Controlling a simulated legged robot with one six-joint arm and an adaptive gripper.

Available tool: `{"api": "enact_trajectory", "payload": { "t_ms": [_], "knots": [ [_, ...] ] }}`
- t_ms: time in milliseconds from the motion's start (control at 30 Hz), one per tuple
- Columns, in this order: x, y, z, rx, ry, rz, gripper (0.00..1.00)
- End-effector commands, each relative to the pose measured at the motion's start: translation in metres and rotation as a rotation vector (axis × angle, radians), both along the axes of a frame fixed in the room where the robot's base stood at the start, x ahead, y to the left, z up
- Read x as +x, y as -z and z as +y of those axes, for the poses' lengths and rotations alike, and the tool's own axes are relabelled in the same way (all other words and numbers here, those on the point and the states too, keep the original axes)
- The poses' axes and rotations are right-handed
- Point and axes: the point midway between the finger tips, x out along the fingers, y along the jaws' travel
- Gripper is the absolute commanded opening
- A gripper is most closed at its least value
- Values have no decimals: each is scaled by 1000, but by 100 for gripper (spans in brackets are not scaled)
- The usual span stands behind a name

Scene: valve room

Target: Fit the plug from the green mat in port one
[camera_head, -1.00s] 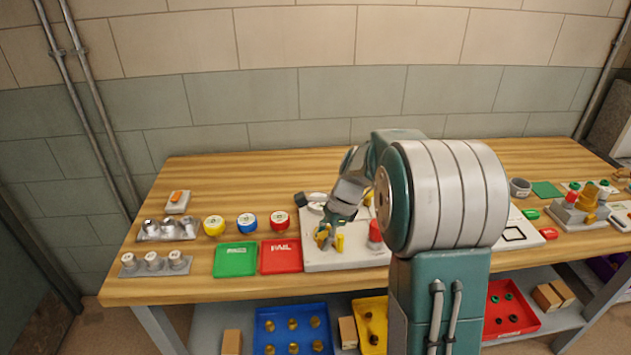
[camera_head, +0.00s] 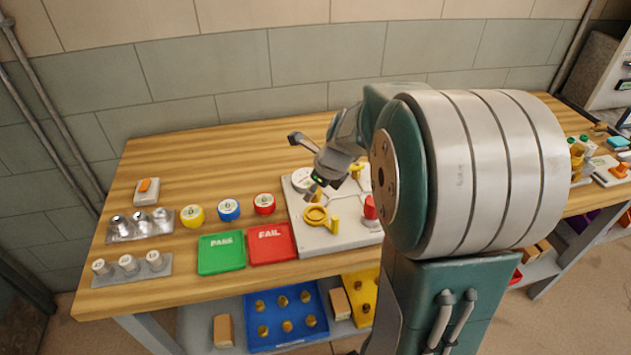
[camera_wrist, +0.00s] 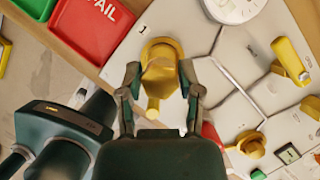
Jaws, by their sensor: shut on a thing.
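A yellow plug (camera_wrist: 161,72) is between the fingers of my gripper (camera_wrist: 160,88), which is shut on it in the wrist view. A printed 1 marks the board beside it. In the head view my gripper (camera_head: 315,190) is over the left part of the pale board (camera_head: 318,242), just behind a yellow ring-shaped port (camera_head: 317,215). A short yellow post (camera_head: 335,225) stands at the ring's right. The plug overlaps the port in the wrist view, so I cannot tell whether it touches it. The green mat is hidden behind my arm.
Green PASS (camera_head: 221,252) and red FAIL (camera_head: 272,243) trays lie left of the board. A red piece (camera_head: 370,208) stands on the board to the right, and a white disc (camera_head: 301,179) lies at its back.

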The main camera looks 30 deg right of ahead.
Motion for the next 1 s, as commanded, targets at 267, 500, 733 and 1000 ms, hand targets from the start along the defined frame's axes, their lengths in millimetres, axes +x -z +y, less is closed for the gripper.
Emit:
{"api": "enact_trajectory", "payload": {
  "t_ms": [267,500,733,1000],
  "knots": [
    [0,25,-2,3,1,3,0],
    [0,38,-1,1,0,0,0],
    [0,41,-1,0,-1,0,0],
    [0,40,-1,0,0,0,0]
  ]
}}
